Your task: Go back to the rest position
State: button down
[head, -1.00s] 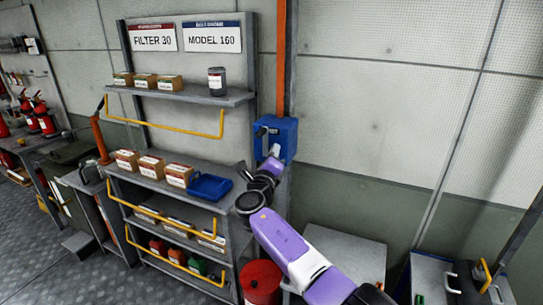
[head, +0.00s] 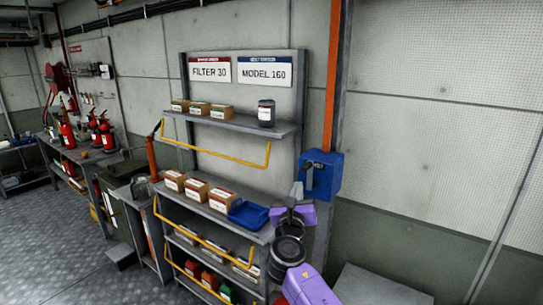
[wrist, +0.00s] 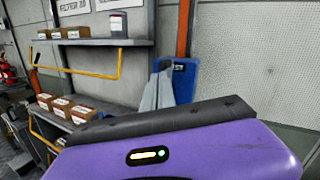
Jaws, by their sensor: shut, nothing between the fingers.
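My gripper (head: 297,191) is at the end of my purple arm, in front of the shelf unit's right end. In the head view it appears just below and left of the blue wall box (head: 322,174), with a gap I cannot judge. In the wrist view the grey fingers (wrist: 158,92) are together and empty, in front of the blue box (wrist: 184,80). My purple wrist housing fills the bottom of that view.
The shelf unit (head: 225,122) holds small boxes (head: 208,109) and a dark canister (head: 266,113). A blue tray (head: 247,213) lies on its middle shelf, close to my arm. A yellow rail (head: 215,151) juts out in front. Floor (head: 60,235) at left is clear.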

jog(key=s+a+f+m+y+b, duration=0.1)
jog(key=s+a+f+m+y, duration=0.55)
jog(key=s+f+m, duration=0.4)
jog(key=s+f+m+g+y+b, duration=0.1)
jog(key=s+f+m, duration=0.2)
jog(key=s+m, duration=0.25)
jog(key=s+f+m+y, duration=0.1)
jog(key=s+f+m, duration=0.25)
jog(key=s, duration=0.35)
jog(key=s+d+f+m+g+h+b, duration=0.1)
jog(key=s+d+m, duration=0.4)
jog(key=s, duration=0.9)
jog(key=s+d+f+m+g+h+b, duration=0.1)
jog(key=s+d+m, duration=0.5)
jog(key=s, duration=0.9)
jog(key=s+d+f+m+g+h+b, duration=0.1)
jog(key=s+d+m, duration=0.5)
jog(key=s, duration=0.8)
jog(key=shift+s+f+h+b, duration=0.15)
jog(key=shift+f+h+b, duration=0.4)
jog(key=shift+f+b, duration=0.4)
